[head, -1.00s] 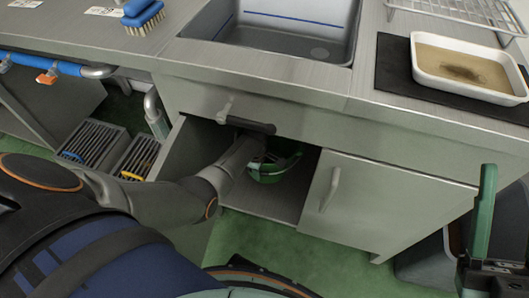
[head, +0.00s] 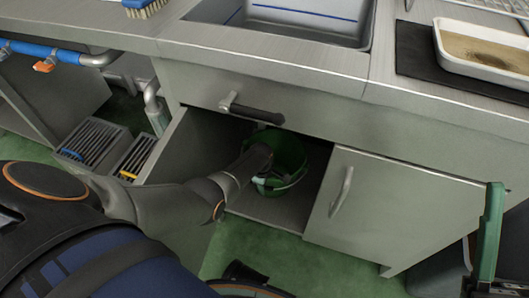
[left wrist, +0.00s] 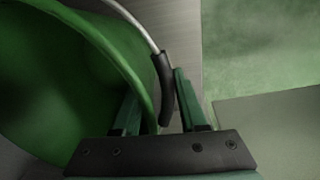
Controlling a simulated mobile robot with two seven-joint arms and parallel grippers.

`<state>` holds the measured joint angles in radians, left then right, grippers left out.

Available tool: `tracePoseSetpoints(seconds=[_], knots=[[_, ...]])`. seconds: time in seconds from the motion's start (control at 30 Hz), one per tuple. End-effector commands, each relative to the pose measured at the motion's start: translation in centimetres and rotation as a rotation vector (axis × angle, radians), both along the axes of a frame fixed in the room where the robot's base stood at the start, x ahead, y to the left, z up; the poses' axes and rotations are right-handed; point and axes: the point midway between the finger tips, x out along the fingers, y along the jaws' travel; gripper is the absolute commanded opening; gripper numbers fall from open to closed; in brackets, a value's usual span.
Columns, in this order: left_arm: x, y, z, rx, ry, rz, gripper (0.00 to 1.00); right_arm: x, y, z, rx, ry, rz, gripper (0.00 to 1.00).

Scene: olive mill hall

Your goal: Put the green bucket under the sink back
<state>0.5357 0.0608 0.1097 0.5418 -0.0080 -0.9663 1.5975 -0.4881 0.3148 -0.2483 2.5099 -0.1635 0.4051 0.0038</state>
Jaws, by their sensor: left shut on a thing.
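The green bucket (head: 293,150) is inside the open cabinet under the sink (head: 300,18), just above or on the cabinet floor; I cannot tell which. My left gripper (head: 262,172) reaches in through the opening at the bucket's near left side. In the left wrist view, the bucket (left wrist: 45,85) fills the left, and its wire handle with a black grip (left wrist: 163,85) runs between the two green fingers (left wrist: 158,115), which are shut on it. The cabinet floor (head: 265,208) shows in front of the bucket. My right gripper (head: 488,235) shows only partly at the right edge.
The right cabinet door (head: 385,205) is closed. The left door (head: 172,150) stands open beside my arm. A black handle (head: 255,112) juts out above the opening. A white tray (head: 480,62) is on the counter.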

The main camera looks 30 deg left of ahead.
Motion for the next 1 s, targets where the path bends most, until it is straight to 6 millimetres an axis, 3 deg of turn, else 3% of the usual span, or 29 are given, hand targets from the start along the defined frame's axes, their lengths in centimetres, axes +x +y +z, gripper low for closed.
tracePoseSetpoints(seconds=[0.03,0.07,0.3,0.7,1.0], knots=[[0.1,0.0,-0.1,0.0,-0.003,0.0,0.0,0.0,0.0,-0.2,-0.001,-0.001,0.0,0.5],[0.0,0.0,-0.2,0.0,0.001,0.0,0.43,0.0,0.0,-0.2,-0.001,0.0,0.0,0.5],[0.0,0.0,-0.2,0.0,0.001,0.0,0.7,0.0,0.0,-0.1,-0.001,-0.003,0.0,0.5],[0.0,0.0,-0.3,0.0,0.0,0.0,0.72,0.0,0.0,-0.4,-0.002,-0.004,0.001,0.5],[0.1,0.1,4.8,-0.001,-0.001,0.001,0.72,-0.2,-0.1,4.5,-0.023,-0.042,-0.028,0.5]])
